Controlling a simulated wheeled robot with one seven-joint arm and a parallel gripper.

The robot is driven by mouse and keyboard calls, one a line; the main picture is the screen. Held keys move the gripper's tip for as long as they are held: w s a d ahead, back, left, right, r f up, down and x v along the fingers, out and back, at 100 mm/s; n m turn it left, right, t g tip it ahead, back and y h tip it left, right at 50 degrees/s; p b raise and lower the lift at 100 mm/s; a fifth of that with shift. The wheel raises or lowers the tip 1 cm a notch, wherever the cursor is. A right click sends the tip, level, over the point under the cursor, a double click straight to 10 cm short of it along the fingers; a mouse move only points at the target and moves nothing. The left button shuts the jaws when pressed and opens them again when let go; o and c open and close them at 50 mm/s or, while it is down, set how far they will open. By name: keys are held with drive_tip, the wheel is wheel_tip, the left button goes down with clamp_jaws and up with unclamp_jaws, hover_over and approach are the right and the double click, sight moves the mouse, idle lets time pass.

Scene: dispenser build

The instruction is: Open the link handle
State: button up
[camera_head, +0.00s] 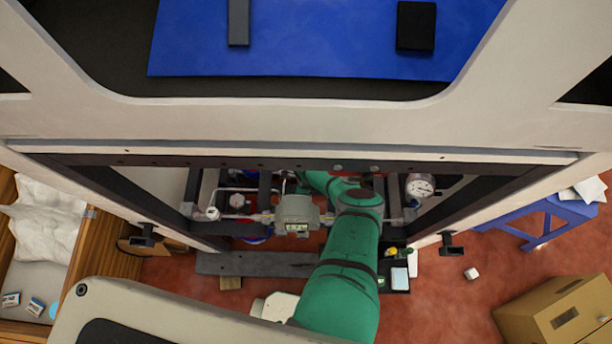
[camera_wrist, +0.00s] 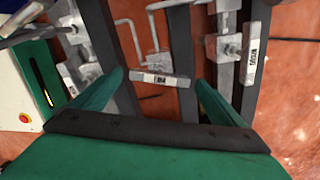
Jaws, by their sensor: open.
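A grey bar-shaped handle with a small label (camera_wrist: 165,79) sits on thin pipework and shows between my fingers in the wrist view. A second grey labelled handle (camera_wrist: 251,54) stands nearly upright to its right. The labels are too small to read surely, so I cannot tell which is the link handle. My gripper (camera_wrist: 160,80) is open, with its two green fingers on either side of the first handle. I see no clear contact with it. In the head view my green arm reaches into the machine's opening and the gripper's fingers are hidden.
A pale machine frame (camera_head: 300,122) surrounds the opening. Inside, a grey valve body (camera_head: 297,211) and a round gauge (camera_head: 420,187) sit on pipework near my arm. A wooden crate (camera_head: 88,262) stands left.

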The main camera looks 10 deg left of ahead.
drive_tip(key=m, duration=0.4)
drive_tip(key=shift+s, duration=0.15)
drive_tip(key=shift+m, duration=1)
drive_tip(key=shift+r+m, duration=0.1)
drive_tip(key=shift+m, duration=0.3)
wheel_tip(320, 180, up, 11)
drive_tip(key=w+a+r+m+t+y, duration=0.2)
drive_tip(key=w+r+m+t+y, duration=0.1)
drive_tip(key=w+r, duration=0.4)
drive_tip(key=w+a+r+m+t+y, duration=0.3)
drive_tip(key=w+r+m+t, duration=0.1)
drive_tip(key=w+r, duration=0.4)
drive_tip(key=shift+w+m+t+y, duration=0.3)
drive_tip(key=shift+w+m, duration=0.1)
drive_tip(key=shift+w, duration=0.4)
drive_tip(key=shift+a+r, duration=0.15)
drive_tip(key=shift+a, duration=0.05)
